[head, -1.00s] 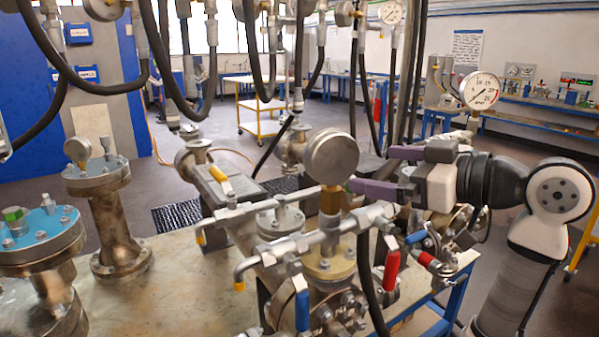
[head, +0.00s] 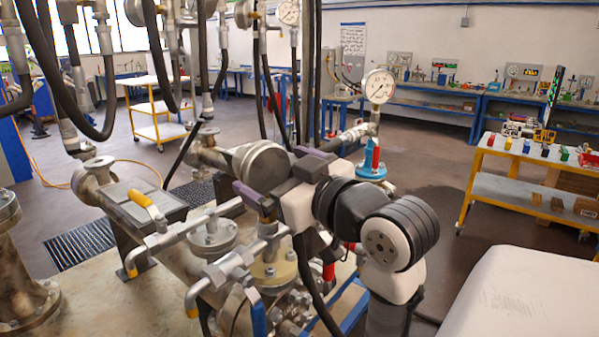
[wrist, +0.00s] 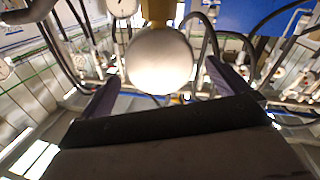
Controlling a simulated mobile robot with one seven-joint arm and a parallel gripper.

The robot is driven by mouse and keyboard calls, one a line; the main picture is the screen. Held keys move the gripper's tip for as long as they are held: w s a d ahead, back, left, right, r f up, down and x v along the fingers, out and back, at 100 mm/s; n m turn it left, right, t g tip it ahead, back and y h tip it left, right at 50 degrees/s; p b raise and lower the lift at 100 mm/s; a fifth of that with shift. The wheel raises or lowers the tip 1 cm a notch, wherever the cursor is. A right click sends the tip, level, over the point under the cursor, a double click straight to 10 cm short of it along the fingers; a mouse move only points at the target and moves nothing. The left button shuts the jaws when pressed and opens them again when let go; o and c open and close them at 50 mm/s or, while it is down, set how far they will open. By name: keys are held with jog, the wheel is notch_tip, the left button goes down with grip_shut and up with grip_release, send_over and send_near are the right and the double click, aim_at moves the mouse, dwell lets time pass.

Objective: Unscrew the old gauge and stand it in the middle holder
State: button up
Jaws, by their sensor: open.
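The old gauge (head: 258,166) is a round silver case seen from behind, standing on the pipework at the middle of the head view. My gripper (head: 268,174) is open, with its purple fingers reaching toward the gauge from the right, one on each side of it as seen there. In the wrist view the gauge's pale round face or back (wrist: 160,62) lies between the two open fingers, with a brass fitting (wrist: 158,10) at its top edge. Space shows between gauge and fingers, and contact cannot be made out. The middle holder cannot be identified with certainty.
A yellow-framed cart (head: 540,160) at the right carries a row of small coloured blocks. Another white-dialled gauge (head: 379,86) stands behind my gripper. Valve handles, including a yellow one (head: 147,204) and a blue one (head: 257,315), and hanging black hoses crowd the gauge.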

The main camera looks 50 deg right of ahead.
aim_at(242, 173)
jog(key=w, duration=0.2)
jog(key=w+p, duration=0.1)
jog(key=w, duration=0.3)
jog(key=shift+w+d+p, duration=0.2)
jog(key=shift+d+p, duration=0.1)
jog(key=shift+p, duration=0.1)
